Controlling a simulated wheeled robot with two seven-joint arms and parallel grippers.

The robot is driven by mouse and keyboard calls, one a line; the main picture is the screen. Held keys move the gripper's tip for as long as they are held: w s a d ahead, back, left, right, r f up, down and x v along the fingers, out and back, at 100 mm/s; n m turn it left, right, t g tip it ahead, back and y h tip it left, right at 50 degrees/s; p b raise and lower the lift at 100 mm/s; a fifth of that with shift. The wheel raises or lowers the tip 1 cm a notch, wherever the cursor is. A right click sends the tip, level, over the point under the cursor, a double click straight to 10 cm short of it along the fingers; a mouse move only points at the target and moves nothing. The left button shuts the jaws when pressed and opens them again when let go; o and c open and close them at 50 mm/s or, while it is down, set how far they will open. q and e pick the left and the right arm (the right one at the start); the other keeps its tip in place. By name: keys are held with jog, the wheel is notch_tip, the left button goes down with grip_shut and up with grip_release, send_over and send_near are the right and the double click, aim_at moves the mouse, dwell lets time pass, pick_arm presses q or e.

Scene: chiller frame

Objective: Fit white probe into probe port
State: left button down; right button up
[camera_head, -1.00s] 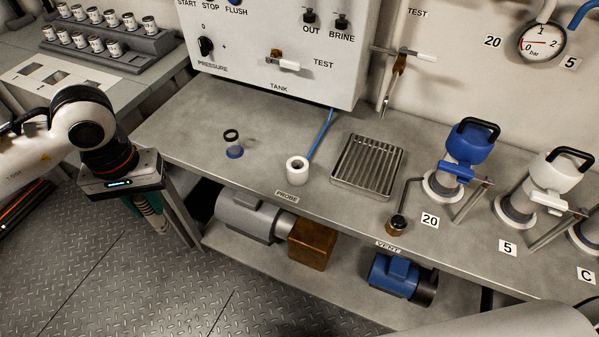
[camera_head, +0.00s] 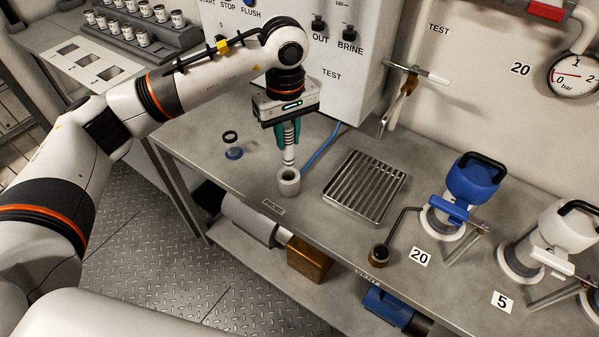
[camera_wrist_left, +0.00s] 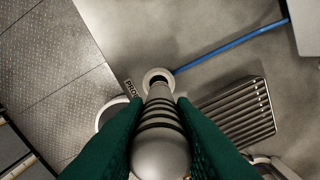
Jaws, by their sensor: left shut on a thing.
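My left gripper (camera_head: 288,134), with green fingers, points down over the bench and is shut on the white probe (camera_head: 289,155). The probe is pale with dark rings and hangs roughly upright. The probe port (camera_head: 288,188) is a short white cylinder with a round hole, on the bench by the PROBE label. My right gripper is not in view.
A blue hose (camera_head: 322,147) runs behind the port. The white panel (camera_head: 345,60) stands behind. Valves with blue and white handles are farther right.

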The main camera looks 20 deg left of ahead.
aim_at(288, 162)
pick_arm(q)
notch_tip(288, 162, down, 4)
jog(key=shift+a+b, duration=0.15)
jog(key=shift+b, duration=0.45)
notch_tip(288, 162, down, 4)
jog(key=shift+r+b, duration=0.1)
jog(key=shift+b, duration=0.85)
jog(key=shift+f, duration=0.25)
jog(key=shift+f, duration=0.1)
jog(key=c, duration=1.2)
grip_release()
